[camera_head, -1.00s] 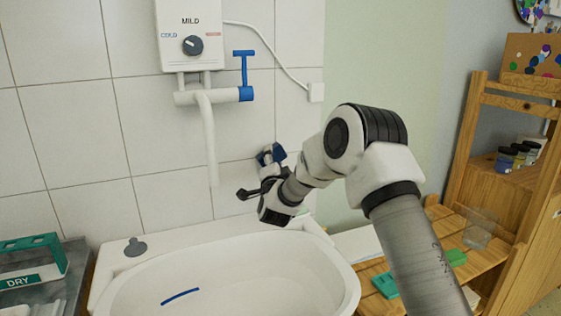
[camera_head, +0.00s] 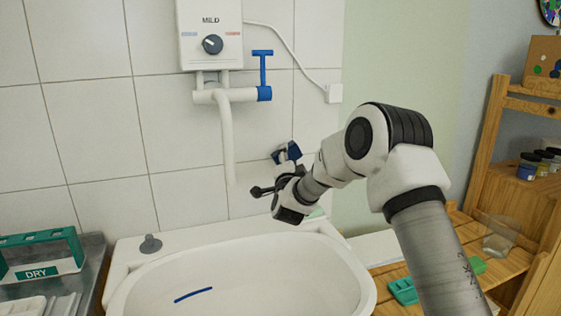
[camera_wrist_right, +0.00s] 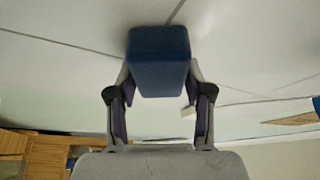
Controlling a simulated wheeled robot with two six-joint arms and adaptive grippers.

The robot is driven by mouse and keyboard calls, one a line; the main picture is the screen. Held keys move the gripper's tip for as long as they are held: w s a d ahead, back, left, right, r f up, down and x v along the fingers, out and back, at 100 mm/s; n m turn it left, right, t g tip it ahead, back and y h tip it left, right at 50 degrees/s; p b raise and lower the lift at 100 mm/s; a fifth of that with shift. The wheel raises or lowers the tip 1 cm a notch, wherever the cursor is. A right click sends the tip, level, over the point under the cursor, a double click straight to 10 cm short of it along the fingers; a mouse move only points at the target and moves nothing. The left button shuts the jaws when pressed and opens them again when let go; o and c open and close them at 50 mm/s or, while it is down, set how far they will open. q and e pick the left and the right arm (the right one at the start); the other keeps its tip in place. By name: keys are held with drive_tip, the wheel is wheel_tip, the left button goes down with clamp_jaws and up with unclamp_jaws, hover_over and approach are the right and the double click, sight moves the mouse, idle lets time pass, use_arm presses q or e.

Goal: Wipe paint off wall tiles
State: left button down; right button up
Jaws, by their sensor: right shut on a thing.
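My right gripper (camera_head: 283,168) is shut on a dark blue block (camera_head: 287,152) and holds it up at the white wall tiles (camera_head: 180,125), above the back right rim of the sink. In the right wrist view the blue block (camera_wrist_right: 158,62) sits between the two fingers, with its far end close to the tiles. I cannot tell whether it touches them. No paint is clear on the visible tiles; the gripper and block hide a small patch. My left gripper is not in view.
A white sink (camera_head: 250,275) with a blue streak (camera_head: 193,295) inside stands below. A water heater (camera_head: 210,30) with a spout (camera_head: 227,140) and blue lever (camera_head: 262,70) is left of the gripper. A green "DRY" rack (camera_head: 40,260) stands at left, a wooden shelf (camera_head: 500,130) at right.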

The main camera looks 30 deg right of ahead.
sight(278, 159)
drive_tip(key=shift+s+d, duration=0.2)
drive_tip(key=shift+d, duration=0.65)
drive_tip(key=shift+s+d, duration=0.2)
drive_tip(key=shift+d, duration=0.6)
drive_tip(key=shift+s+d, duration=0.2)
drive_tip(key=shift+d, duration=0.65)
drive_tip(key=d, duration=0.2)
drive_tip(key=shift+s+d+f+b, duration=0.1)
drive_tip(key=shift+s+d+b, duration=0.2)
drive_tip(key=shift+d, duration=0.1)
drive_tip(key=shift+w+a+b, duration=0.2)
drive_tip(key=shift+a+b, duration=0.1)
drive_tip(key=shift+a, duration=0.5)
drive_tip(key=shift+w+a+b, duration=0.15)
drive_tip(key=shift+a+b, duration=0.15)
drive_tip(key=shift+a, duration=0.45)
drive_tip(key=shift+w+a+b, duration=0.2)
drive_tip(key=shift+w+a, duration=0.1)
drive_tip(key=shift+a, duration=1)
drive_tip(key=shift+w+a+b, duration=0.25)
drive_tip(key=shift+w+a, duration=0.05)
drive_tip(key=shift+a, duration=0.95)
drive_tip(key=shift+w+a+b, duration=0.2)
drive_tip(key=shift+w+a, duration=0.1)
drive_tip(key=shift+a, duration=1)
